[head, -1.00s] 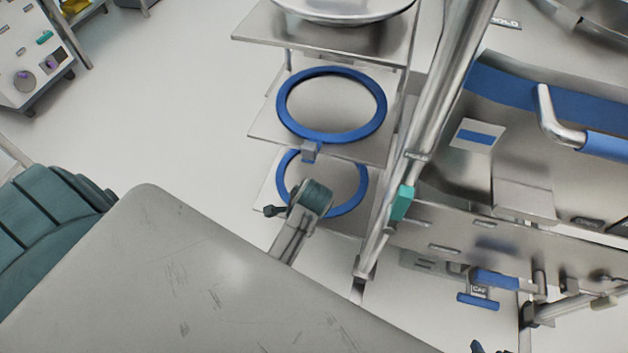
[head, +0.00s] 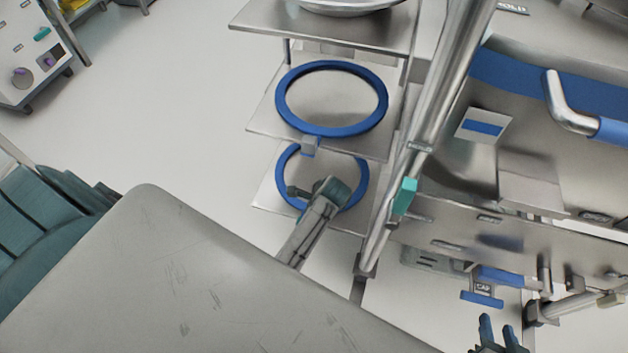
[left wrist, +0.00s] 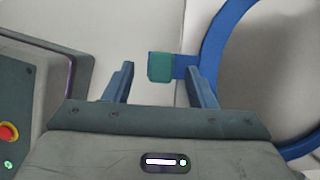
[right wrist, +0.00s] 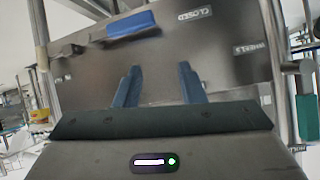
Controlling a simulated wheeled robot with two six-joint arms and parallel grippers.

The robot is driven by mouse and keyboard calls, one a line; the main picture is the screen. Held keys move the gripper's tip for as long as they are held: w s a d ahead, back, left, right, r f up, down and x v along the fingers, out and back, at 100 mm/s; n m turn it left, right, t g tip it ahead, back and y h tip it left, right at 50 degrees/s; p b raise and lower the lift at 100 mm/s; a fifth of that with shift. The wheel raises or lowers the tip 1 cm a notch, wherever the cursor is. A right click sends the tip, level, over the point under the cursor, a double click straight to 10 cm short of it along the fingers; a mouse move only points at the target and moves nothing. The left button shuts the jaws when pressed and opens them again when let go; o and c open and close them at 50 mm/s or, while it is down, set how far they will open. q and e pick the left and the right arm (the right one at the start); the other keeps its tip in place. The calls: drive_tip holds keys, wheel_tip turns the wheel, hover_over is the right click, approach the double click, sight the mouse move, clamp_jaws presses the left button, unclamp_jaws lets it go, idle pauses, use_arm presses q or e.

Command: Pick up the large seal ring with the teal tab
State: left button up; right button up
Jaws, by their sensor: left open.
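In the left wrist view a teal tab (left wrist: 160,67) sticks out from a blue ring (left wrist: 222,38) at the right. The tab sits between the spread fingers of my open left gripper (left wrist: 160,80), with a gap to the left finger. In the head view a blue ring (head: 361,186) lies on the lower shelf, partly hidden by my left arm; its tab cannot be made out. Another blue ring (head: 380,112) lies on the shelf above, with a grey-blue tab (head: 310,146). My right gripper (head: 497,323) is open and empty at the bottom right, away from the rings.
The shelves (head: 262,118) stand beside a steel post with a teal clamp (head: 405,196). A large steel vessel (head: 520,110) with a blue-gripped handle (head: 563,112) fills the right. A blue-handled part marked CAP (head: 482,290) is above my right gripper.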

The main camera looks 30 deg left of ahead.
use_arm(q)
drive_tip(key=b+x, duration=0.1)
drive_tip(key=x, duration=0.2)
drive_tip(key=shift+f, duration=0.2)
drive_tip(key=shift+w, duration=0.1)
clamp_jaws()
use_arm(e)
drive_tip(key=w+r+t, duration=0.4)
drive_tip(key=w+r, duration=0.1)
drive_tip(key=r, duration=0.1)
drive_tip(key=shift+d+r+t, duration=0.25)
drive_tip(key=shift+d+t, duration=0.05)
drive_tip(key=shift+d, duration=0.15)
